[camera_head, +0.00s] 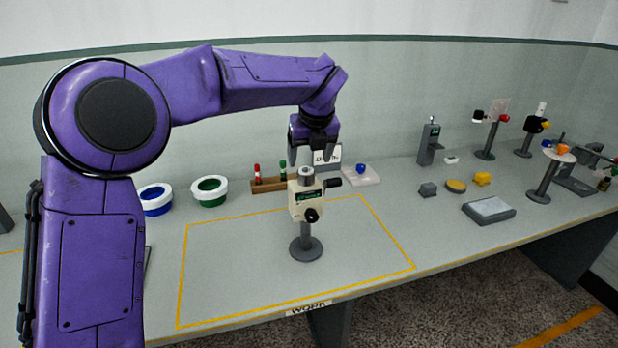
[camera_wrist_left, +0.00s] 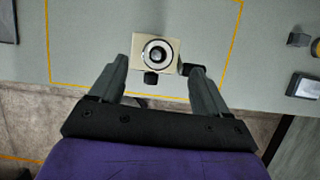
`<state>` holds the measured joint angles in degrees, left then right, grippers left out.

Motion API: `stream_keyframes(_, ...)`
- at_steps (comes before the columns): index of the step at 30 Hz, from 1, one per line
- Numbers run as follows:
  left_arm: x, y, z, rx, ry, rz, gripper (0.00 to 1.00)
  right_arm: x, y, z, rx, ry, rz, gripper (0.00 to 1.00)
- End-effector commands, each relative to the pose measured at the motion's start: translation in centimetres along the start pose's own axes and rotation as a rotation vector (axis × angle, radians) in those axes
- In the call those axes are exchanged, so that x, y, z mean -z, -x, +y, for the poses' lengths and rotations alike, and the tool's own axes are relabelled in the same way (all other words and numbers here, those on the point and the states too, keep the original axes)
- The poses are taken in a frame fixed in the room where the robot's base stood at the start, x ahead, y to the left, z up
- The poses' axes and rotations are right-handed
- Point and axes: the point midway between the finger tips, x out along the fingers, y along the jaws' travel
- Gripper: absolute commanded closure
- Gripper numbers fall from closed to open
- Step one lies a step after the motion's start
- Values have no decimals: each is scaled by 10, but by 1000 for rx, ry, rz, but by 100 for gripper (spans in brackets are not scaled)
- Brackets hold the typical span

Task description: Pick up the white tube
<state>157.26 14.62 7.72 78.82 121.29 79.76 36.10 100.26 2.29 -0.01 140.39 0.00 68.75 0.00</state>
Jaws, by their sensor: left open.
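My left gripper (camera_head: 308,152) is open and points down above a beige winding device (camera_head: 305,200) on a grey stand. A short pale tube-like piece (camera_head: 307,173) sits upright on top of the device. In the left wrist view it shows from above as a white ring (camera_wrist_left: 157,53) around a dark centre. I cannot tell for sure that this piece is the white tube. A small white cylinder (camera_head: 541,108) also stands on a device at the far right. My right gripper is not in view.
A wooden rack (camera_head: 268,185) holds red and green tubes behind. The yellow-outlined area is otherwise clear. Several devices crowd the right side.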

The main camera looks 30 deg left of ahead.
Motion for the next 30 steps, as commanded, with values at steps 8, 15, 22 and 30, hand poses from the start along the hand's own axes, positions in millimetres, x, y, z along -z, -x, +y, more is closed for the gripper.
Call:
stream_keyframes(8,-3,-37,1,-3,-3,1,24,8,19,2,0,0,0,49)
stream_keyframes(15,-1,-64,0,2,-4,-1,24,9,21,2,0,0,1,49)
stream_keyframes(22,-1,-63,-1,2,-4,-2,53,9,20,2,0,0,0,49)
stream_keyframes(30,-1,-63,-1,2,-4,-2,83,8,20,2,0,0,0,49)
